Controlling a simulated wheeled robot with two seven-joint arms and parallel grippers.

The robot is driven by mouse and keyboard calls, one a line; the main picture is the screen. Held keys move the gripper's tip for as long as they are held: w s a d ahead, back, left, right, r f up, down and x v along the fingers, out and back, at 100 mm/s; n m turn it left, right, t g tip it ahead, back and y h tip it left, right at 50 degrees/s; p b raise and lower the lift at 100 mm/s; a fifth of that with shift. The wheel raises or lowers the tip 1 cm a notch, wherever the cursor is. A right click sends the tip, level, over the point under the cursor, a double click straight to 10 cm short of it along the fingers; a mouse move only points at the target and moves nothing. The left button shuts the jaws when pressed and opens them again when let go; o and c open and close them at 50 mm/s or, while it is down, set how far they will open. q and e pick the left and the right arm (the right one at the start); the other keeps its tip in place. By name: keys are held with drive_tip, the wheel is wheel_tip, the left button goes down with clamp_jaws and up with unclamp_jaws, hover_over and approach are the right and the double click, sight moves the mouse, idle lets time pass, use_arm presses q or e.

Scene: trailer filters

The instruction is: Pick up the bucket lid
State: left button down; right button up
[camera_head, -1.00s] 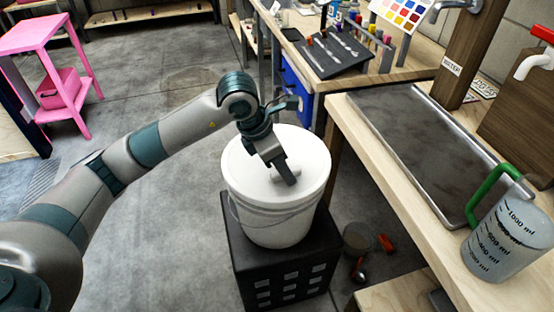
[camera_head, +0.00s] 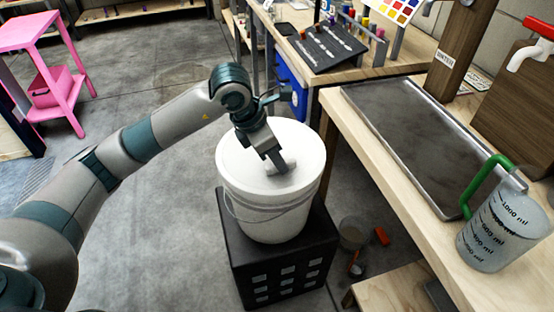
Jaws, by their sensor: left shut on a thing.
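The white bucket (camera_head: 268,212) stands upright on a black crate-like stand in the middle of the view. Its white lid (camera_head: 240,165) lies on top and looks seated on the rim. A small white handle (camera_head: 288,165) rises from the lid's middle. My left gripper (camera_head: 281,167) comes down from the upper left and is shut on the lid's handle. The gripper's fingers hide part of the handle. My right gripper does not show.
The black stand (camera_head: 285,262) holds the bucket. To the right is a wooden workbench with a metal tray (camera_head: 420,140) and a measuring jug (camera_head: 495,235) with a green handle. A pink shelf (camera_head: 50,70) stands at the left. Grey floor is clear between.

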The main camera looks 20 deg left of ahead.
use_arm(q)
drive_tip(key=shift+r, duration=0.5)
wheel_tip(320, 180, up, 3)
drive_tip(key=shift+f, duration=0.15)
drive_tip(key=s+d+r, duration=0.6)
drive_tip(key=s+d, duration=0.1)
drive_tip(key=s, duration=0.2)
drive_tip(key=shift+d+r, duration=0.15)
drive_tip(key=shift+r, duration=0.15)
drive_tip(key=shift+s, duration=0.1)
